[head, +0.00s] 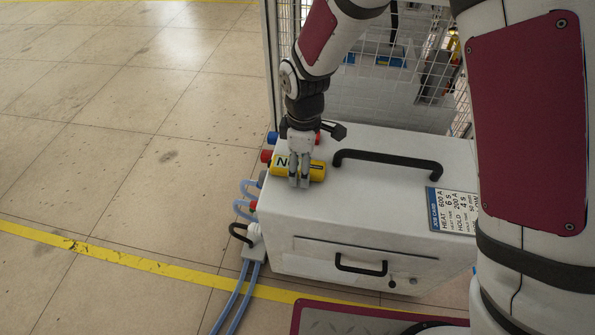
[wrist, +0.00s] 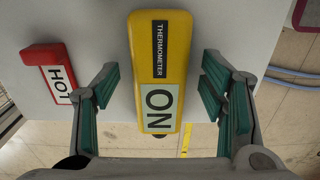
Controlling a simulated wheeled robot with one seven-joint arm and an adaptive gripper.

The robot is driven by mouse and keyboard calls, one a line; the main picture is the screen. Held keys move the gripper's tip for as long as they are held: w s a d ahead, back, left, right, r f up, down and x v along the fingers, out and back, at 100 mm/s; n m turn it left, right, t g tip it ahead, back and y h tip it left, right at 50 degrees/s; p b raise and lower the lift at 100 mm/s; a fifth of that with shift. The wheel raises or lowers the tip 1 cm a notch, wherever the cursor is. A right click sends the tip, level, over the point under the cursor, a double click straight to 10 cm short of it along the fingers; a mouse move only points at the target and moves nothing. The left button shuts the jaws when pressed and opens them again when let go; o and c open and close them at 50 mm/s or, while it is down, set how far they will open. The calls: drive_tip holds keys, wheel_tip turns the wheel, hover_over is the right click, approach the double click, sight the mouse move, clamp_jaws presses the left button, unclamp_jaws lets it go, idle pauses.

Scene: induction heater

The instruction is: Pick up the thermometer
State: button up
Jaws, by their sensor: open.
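The thermometer (wrist: 178,70) is a yellow bar with a black "THERMOMETER" label and a pale "ON" label. It lies on top of the white heater box (head: 310,228), near its left end. In the head view the thermometer (head: 317,169) is partly hidden by my gripper (head: 299,182). Whether the fingertips touch the box top cannot be told.
A red block labelled "HOT" (wrist: 54,73) lies left of the gripper in the wrist view. A black handle (head: 388,160) rises from the box top, right of the thermometer. Blue hoses (head: 238,294) run off the box's left side. A wire mesh fence (head: 435,70) stands behind.

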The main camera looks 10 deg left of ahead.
drive_tip(key=shift+c, duration=0.6)
drive_tip(key=c, duration=1.2)
